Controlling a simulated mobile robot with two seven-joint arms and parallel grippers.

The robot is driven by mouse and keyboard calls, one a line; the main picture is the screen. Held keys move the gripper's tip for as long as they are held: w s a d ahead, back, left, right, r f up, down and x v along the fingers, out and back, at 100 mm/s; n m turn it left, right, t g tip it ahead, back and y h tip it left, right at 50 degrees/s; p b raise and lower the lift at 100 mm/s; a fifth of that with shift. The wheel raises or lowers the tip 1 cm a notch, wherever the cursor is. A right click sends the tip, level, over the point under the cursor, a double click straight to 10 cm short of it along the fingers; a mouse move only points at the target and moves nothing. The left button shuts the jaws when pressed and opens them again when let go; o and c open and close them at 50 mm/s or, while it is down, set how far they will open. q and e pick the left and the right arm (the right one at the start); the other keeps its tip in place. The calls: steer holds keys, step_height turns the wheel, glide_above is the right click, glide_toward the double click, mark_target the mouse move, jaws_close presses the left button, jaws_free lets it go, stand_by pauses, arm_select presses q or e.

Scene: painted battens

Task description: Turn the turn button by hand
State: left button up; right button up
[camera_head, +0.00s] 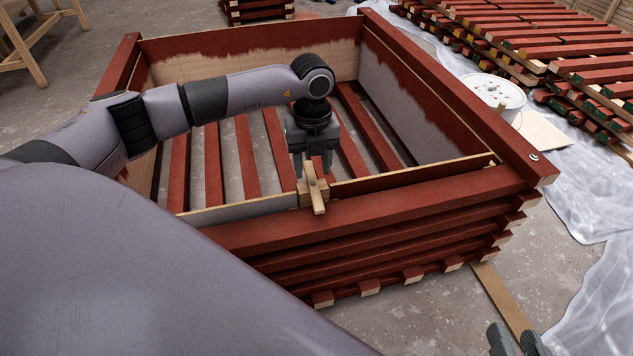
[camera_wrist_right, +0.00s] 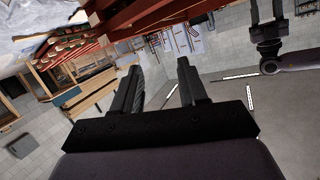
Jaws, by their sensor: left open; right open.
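The turn button (camera_head: 317,199) is a pale wooden bar on a small wooden block (camera_head: 304,196) at the near rim of a red-painted slatted crate (camera_head: 380,209). It points roughly front to back, its near end reaching over the red top rail. My left gripper (camera_head: 314,172) points down just above and behind the button, with its fingers apart near the button's far end. I cannot tell whether they touch it. My right gripper (camera_head: 515,340) is at the bottom right, away from the crate. In the right wrist view its two fingers (camera_wrist_right: 160,85) are apart with nothing between them.
A white bucket (camera_head: 495,92) and a pale board (camera_head: 543,131) are on plastic sheeting to the right. Stacks of red battens (camera_head: 545,50) lie behind them. A wooden strip (camera_head: 500,298) lies on the floor near the right gripper. My arm hides part of the crate.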

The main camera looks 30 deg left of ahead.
mark_target(313, 184)
arm_select(q)
steer(key=shift+f+b, duration=0.6)
steer(key=shift+f, duration=1.4)
arm_select(e)
steer(key=shift+s+d+t+h, duration=0.15)
steer(key=shift+d+t+h, duration=0.15)
steer(key=shift+d+t, duration=0.15)
arm_select(q)
jaws_close()
